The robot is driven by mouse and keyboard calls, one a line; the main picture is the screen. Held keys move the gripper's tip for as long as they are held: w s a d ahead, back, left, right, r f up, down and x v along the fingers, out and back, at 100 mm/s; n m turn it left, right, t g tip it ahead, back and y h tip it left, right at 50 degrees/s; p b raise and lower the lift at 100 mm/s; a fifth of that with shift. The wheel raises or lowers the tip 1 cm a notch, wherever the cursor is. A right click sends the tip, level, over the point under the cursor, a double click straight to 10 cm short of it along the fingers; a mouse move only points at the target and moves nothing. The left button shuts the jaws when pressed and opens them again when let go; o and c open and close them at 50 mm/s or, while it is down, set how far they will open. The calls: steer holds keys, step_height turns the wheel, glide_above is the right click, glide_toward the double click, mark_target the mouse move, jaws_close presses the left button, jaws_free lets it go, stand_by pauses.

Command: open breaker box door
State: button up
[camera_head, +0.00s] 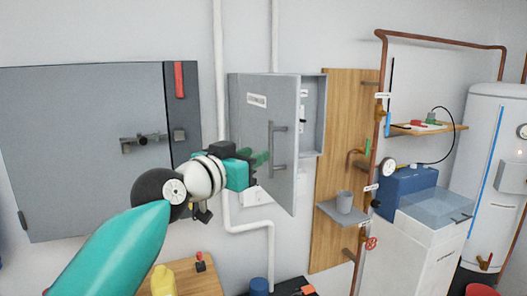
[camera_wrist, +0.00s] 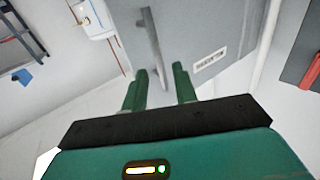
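The grey breaker box (camera_head: 313,118) hangs on the wall at the middle of the head view. Its door (camera_head: 250,120) stands partly open, hinged at the left, and part of the inside shows at the right. A vertical bar handle (camera_head: 272,147) is on the door; it also shows in the wrist view (camera_wrist: 150,40). My gripper (camera_head: 262,158) is just left of the handle's lower part. In the wrist view its two green fingers (camera_wrist: 160,82) are apart, with the handle's lower end appearing between or just beyond the tips. I cannot tell whether they touch it.
A larger grey cabinet (camera_head: 80,140) with a lever is at the left. A white pipe (camera_head: 219,70) runs beside the box.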

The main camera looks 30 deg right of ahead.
steer(key=v, duration=0.7)
